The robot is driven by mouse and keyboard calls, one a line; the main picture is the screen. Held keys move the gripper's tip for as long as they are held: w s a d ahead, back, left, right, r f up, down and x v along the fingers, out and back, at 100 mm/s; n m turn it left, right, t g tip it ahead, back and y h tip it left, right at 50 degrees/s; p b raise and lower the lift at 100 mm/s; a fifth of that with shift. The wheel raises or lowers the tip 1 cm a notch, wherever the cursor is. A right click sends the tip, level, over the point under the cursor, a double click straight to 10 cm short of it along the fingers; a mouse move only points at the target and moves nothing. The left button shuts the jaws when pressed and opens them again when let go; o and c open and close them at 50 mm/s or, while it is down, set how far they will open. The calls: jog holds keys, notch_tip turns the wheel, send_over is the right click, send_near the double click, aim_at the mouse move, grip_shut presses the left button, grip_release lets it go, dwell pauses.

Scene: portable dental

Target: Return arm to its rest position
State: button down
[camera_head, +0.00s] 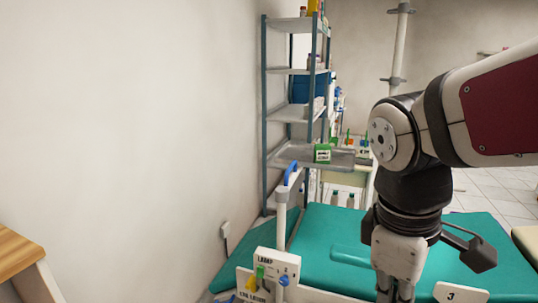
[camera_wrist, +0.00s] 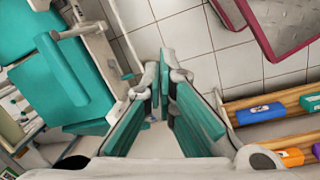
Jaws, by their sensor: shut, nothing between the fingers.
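My arm comes in from the right in the head view and bends down, with my gripper (camera_head: 395,292) at the bottom edge, its fingertips cut off by the frame. It hangs in front of the teal bed (camera_head: 325,225). In the wrist view my gripper (camera_wrist: 164,82) shows its two teal-padded fingers close together at the tips, with nothing held. Tiled floor (camera_wrist: 190,38) lies below and beyond the fingers.
A metal shelf rack (camera_head: 283,112) stands against the left wall, with a green box (camera_head: 322,153) on it. A wooden table (camera_head: 15,252) is at lower left. In the wrist view, a wooden shelf with a blue box (camera_wrist: 260,114) lies right, and a dark red-edged panel (camera_wrist: 285,15) above.

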jog(key=s+d+m+y, duration=0.2)
jog(key=s+m, duration=0.8)
jog(key=s, duration=0.3)
notch_tip(320, 180, up, 17)
jog(key=t+p, duration=0.3)
jog(key=p, duration=1.2)
jog(key=shift+w+d+f+t, duration=0.2)
jog(key=shift+w+t, duration=0.1)
jog(key=shift+w, duration=0.1)
